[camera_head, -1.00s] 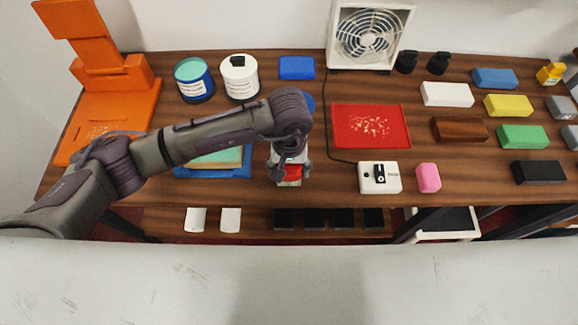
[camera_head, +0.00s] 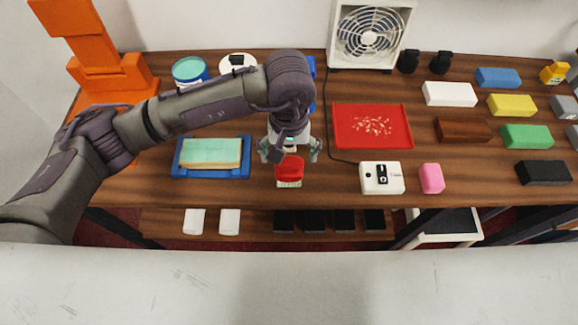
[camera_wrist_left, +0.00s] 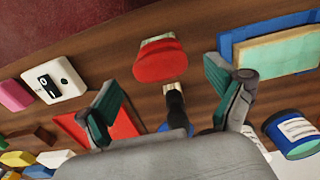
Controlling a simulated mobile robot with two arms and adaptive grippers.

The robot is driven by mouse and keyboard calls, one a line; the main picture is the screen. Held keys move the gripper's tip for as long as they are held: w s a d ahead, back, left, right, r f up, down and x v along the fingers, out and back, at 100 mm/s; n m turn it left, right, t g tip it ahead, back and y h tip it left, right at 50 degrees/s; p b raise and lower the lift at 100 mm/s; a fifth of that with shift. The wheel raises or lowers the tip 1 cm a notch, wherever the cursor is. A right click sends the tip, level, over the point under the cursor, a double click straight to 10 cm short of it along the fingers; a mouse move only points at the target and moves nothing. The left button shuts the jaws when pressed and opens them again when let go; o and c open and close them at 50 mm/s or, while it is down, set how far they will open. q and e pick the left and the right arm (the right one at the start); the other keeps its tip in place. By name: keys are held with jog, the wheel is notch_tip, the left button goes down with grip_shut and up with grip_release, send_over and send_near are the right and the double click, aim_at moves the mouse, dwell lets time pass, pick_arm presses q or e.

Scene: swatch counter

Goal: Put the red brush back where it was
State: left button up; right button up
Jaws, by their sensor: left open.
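The red brush (camera_head: 289,170) lies on the wooden counter near its front edge, pale bristles toward the front. In the left wrist view the red brush (camera_wrist_left: 160,64) shows its broad red head, with a dark part running from it toward the gripper. My left gripper (camera_head: 290,152) is open and empty above and just behind the brush head. In the left wrist view its two green-padded fingers (camera_wrist_left: 167,78) stand wide apart, one on each side of the brush. The arm hides the brush's far end in the head view. My right gripper is not in view.
A blue tray (camera_head: 242,171) with a pale green-topped block is left of the brush. A red tray (camera_head: 343,139), a white switch box (camera_head: 368,188) and a pink block (camera_head: 431,179) are to the right. Paint cans (camera_head: 189,72) and a fan (camera_head: 368,38) stand behind.

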pick_arm(q)
jog(key=shift+r+b, duration=0.6)
jog(key=shift+r, duration=2.15)
